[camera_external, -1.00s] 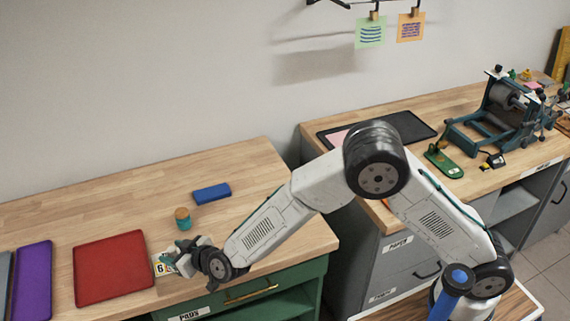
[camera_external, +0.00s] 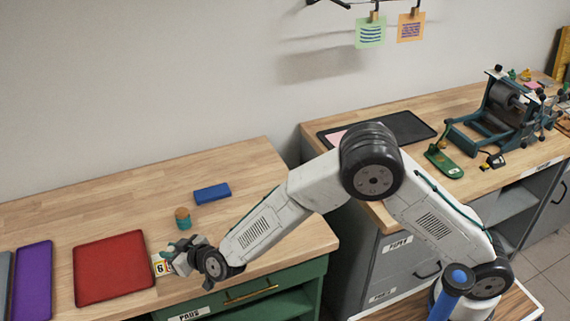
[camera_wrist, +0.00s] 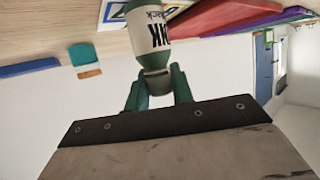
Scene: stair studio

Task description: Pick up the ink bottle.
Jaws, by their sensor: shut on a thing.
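The ink bottle (camera_wrist: 153,32) has a white label with dark "INK" lettering and a green-grey body. In the wrist view its neck end is between the two green fingers of my gripper (camera_wrist: 158,82), which is shut on it. The wrist picture is upside down, with the worktop at the top. In the outside view my gripper (camera_external: 179,254) is at the front edge of the left worktop, beside a number card (camera_external: 161,267). The bottle cannot be made out clearly there behind the gripper.
A red tray (camera_external: 113,269) and a purple tray (camera_external: 33,281) lie to the left. A teal jar with a cork-coloured lid (camera_external: 183,218) and a blue block (camera_external: 212,193) stand behind my gripper. The worktop (camera_external: 110,205) behind the red tray is clear.

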